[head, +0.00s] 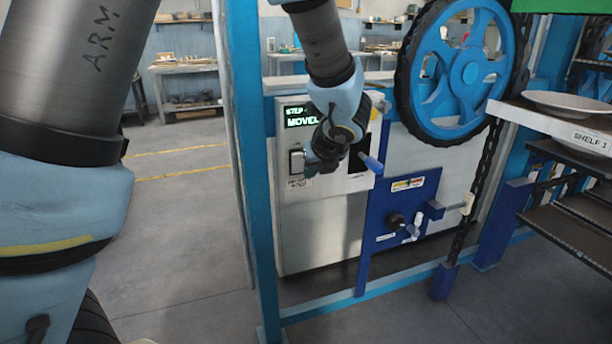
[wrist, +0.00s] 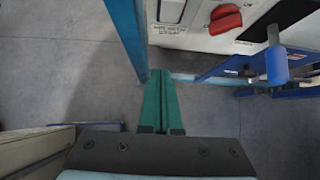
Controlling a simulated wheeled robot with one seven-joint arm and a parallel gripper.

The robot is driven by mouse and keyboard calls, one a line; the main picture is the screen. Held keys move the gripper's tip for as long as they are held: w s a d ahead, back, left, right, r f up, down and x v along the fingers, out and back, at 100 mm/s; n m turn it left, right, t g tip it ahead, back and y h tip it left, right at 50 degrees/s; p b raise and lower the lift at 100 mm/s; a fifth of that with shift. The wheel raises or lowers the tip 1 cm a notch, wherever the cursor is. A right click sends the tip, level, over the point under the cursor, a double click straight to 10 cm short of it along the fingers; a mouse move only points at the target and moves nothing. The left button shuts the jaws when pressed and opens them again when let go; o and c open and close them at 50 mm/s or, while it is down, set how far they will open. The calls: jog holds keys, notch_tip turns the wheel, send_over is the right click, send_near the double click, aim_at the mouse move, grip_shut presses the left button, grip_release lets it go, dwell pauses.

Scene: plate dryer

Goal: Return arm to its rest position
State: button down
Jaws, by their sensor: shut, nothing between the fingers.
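My arm reaches out in the head view, from the large grey and light-blue links at left to the wrist in front of a white control panel (head: 300,215). My gripper (wrist: 162,72) shows in the wrist view as two green fingers pressed together, with nothing between them. They hang over bare grey floor, apart from the panel. In the head view the wrist end covers part of the panel, and the fingers are hard to make out.
A blue post (head: 252,170) stands left of the panel. A blue lever (head: 372,163) sticks out close to my wrist. A red knob (wrist: 226,19) shows in the wrist view. A large blue wheel (head: 468,72) and a shelf (head: 560,118) bearing a plate (head: 567,103) stand right. Floor at left is clear.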

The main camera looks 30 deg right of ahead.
jog(key=shift+s+a+r, duration=0.1)
jog(key=shift+s+r, duration=0.35)
jog(key=shift+s, duration=0.25)
jog(key=shift+a, duration=0.1)
jog(key=w+a+f+n+g+y, duration=0.1)
jog(key=w+a+n+g+y, duration=0.2)
jog(key=a+n, duration=0.9)
jog(key=s+a+f+n+g+h, duration=0.1)
jog(key=s+a+n, duration=0.2)
jog(key=a+n, duration=0.9)
jog(key=s+a+n+g+h, duration=0.1)
jog(key=s+a+n+g, duration=0.1)
jog(key=a+n, duration=1)
jog(key=shift+s+a+f+g, duration=0.25)
jog(key=shift+s+f+g, duration=0.05)
jog(key=shift+s+f, duration=0.1)
